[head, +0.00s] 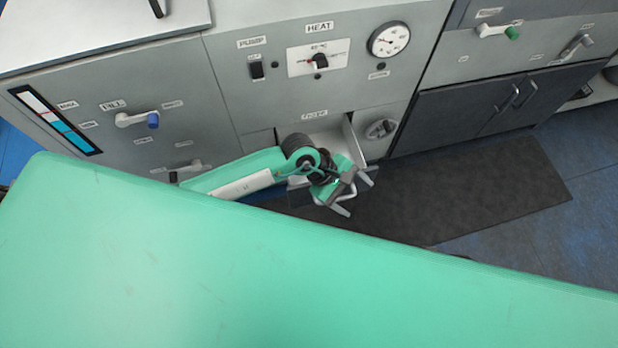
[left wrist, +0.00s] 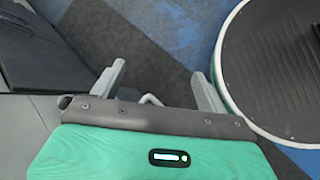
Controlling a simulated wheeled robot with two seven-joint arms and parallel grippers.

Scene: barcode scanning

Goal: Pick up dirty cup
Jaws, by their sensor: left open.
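No cup shows in either view. My left gripper (head: 357,192) is in front of a pulled-out drawer (head: 349,138) in the grey machine, low in the middle of the head view. Its two fingers are spread apart; they also show in the left wrist view (left wrist: 159,82). A small bent grey bar (left wrist: 150,99) lies between the fingers, possibly the drawer's handle; I cannot tell whether the fingers touch it. My left arm hides much of the drawer's front and inside. My right gripper is in neither view.
The machine front carries a HEAT knob (head: 319,60), a round gauge (head: 389,40) and a blue-tipped valve (head: 138,119). Dark cabinet doors (head: 455,112) stand right of the drawer. A dark mat (head: 490,185) lies on the blue floor, clear to the right of my gripper.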

